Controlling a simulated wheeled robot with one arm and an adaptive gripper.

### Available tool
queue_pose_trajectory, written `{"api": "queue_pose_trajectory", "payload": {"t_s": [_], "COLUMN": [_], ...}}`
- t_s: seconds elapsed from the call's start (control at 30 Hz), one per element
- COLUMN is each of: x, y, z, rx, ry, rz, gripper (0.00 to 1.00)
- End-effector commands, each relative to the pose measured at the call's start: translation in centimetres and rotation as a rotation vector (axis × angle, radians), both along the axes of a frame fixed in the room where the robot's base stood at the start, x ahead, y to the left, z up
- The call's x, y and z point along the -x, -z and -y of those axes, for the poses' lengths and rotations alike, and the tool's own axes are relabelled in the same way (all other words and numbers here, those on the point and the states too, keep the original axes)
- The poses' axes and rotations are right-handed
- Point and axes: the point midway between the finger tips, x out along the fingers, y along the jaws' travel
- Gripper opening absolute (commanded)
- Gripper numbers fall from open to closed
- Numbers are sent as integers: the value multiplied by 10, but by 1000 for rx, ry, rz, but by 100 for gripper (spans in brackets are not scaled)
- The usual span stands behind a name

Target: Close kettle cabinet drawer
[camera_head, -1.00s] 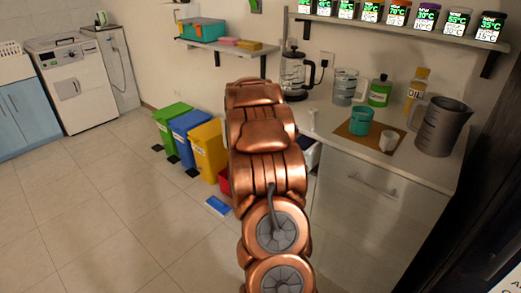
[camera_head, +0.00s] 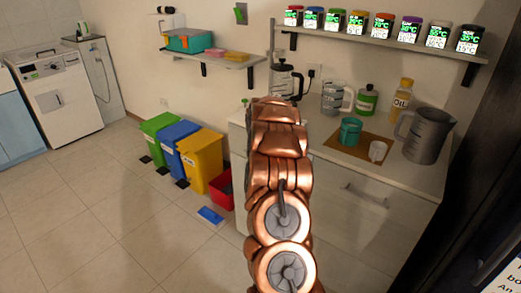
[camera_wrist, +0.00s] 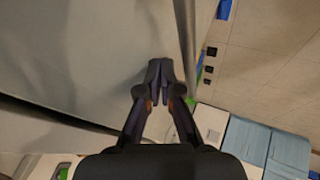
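The glass kettle (camera_head: 284,82) with a black handle stands on the counter (camera_head: 415,178), just behind my arm. The pale cabinet (camera_head: 350,225) below it has a bar handle (camera_head: 364,200) on its front. My arm hides the cabinet's left part, so I cannot tell how far any drawer there stands out. In the wrist view my gripper (camera_wrist: 160,72) has its fingertips together with nothing seen between them. It is in front of a broad grey surface (camera_wrist: 75,55), beside a pale upright edge (camera_wrist: 185,45). I cannot tell whether it touches either. The gripper is hidden in the head view.
Green (camera_head: 158,135), blue (camera_head: 178,145) and yellow (camera_head: 200,160) bins and a red box (camera_head: 222,188) stand left of the cabinet. A blue item (camera_head: 210,215) lies on the floor. Jugs and cups crowd the counter. The floor at left is open.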

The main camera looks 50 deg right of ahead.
Motion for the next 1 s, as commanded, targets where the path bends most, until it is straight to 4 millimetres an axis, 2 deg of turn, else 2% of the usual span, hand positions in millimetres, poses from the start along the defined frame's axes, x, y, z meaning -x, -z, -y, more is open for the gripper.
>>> {"api": "queue_pose_trajectory", "payload": {"t_s": [0.3,0.53,1.0], "x": [1,3,16], "y": [-3,-11,-57], "z": [4,-2,-34], "rx": [5,5,4], "ry": [3,1,-9], "rz": [7,6,5], "gripper": [0,0,0]}}
